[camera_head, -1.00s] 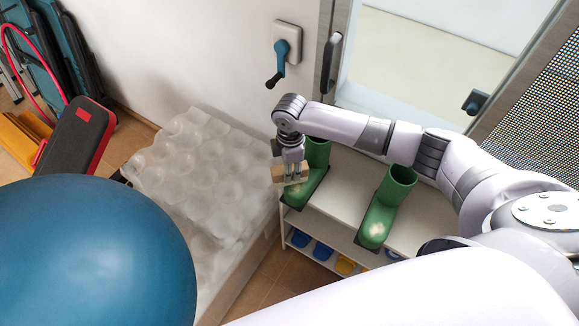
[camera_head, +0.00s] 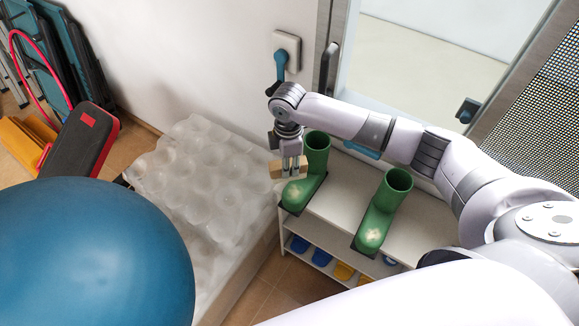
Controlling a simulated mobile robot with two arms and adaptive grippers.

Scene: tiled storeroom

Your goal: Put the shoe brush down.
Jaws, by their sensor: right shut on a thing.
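The shoe brush (camera_head: 277,170) is a small tan block in the head camera view. My right gripper (camera_head: 291,165) points down and is shut on it. I cannot tell whether the brush touches the boot or the shelf. The right green boot (camera_head: 390,195) stands upright on the shelf top. Both boots have a pale smudge on the toe. My left gripper is not in view.
A translucent bumpy stack (camera_head: 195,170) stands left of the shelf. A big blue ball (camera_head: 90,250) fills the lower left. Blue and yellow items (camera_head: 321,255) sit on the lower shelf. The shelf top between the boots is clear. A wall switch with a blue handle (camera_head: 281,62) is behind my right arm.

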